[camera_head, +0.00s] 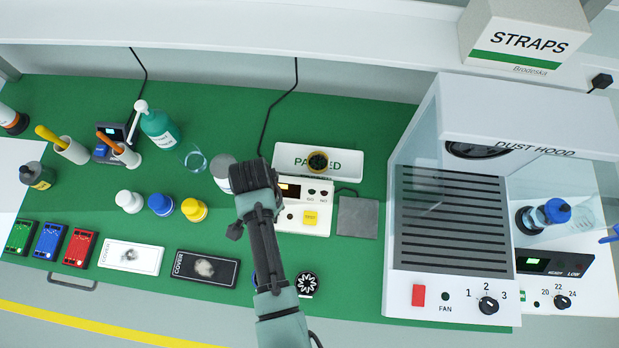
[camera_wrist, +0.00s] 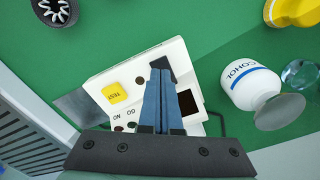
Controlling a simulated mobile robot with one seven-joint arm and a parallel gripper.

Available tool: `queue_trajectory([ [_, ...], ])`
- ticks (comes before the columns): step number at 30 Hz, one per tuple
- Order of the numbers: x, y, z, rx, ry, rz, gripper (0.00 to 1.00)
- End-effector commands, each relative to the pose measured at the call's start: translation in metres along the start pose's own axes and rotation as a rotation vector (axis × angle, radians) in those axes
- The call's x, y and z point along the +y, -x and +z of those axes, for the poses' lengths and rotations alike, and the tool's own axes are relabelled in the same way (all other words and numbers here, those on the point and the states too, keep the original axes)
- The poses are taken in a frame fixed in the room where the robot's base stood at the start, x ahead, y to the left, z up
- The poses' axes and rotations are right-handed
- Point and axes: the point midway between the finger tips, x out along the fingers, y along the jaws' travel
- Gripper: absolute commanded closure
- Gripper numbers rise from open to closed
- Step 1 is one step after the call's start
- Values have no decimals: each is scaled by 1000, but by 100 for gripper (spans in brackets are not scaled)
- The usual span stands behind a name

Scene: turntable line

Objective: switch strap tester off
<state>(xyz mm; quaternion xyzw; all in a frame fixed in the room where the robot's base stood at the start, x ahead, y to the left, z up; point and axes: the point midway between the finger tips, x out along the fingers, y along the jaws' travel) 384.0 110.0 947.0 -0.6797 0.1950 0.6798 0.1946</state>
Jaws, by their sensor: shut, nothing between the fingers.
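The strap tester (camera_head: 318,225) is a white box on the green mat, right of my gripper in the head view. It has a yellow TEST button (camera_wrist: 115,93), GO and NO lamps, and a small display (camera_wrist: 188,103). The display shows some orange in the head view and looks dark in the wrist view. My gripper (camera_wrist: 160,70) is shut and empty, its blue fingers over the tester's face. A black part, perhaps a switch, shows at the fingertips; its position and any contact cannot be told. In the head view my arm hides the tester's left part.
A grey plate (camera_head: 357,217) lies right of the tester, and a white tray (camera_head: 345,165) lies behind it. A white alcohol bottle (camera_wrist: 240,82) stands close beside the tester. The dust hood (camera_head: 400,250) stands further right.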

Motion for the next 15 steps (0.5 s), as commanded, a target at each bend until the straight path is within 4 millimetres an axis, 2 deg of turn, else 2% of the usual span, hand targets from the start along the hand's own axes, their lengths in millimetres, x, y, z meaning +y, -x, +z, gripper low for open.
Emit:
queue_trajectory([
  [1, 0, 9, 0, 0, 0, 0, 100],
  [15, 0, 44, 0, 0, 0, 0, 100],
])
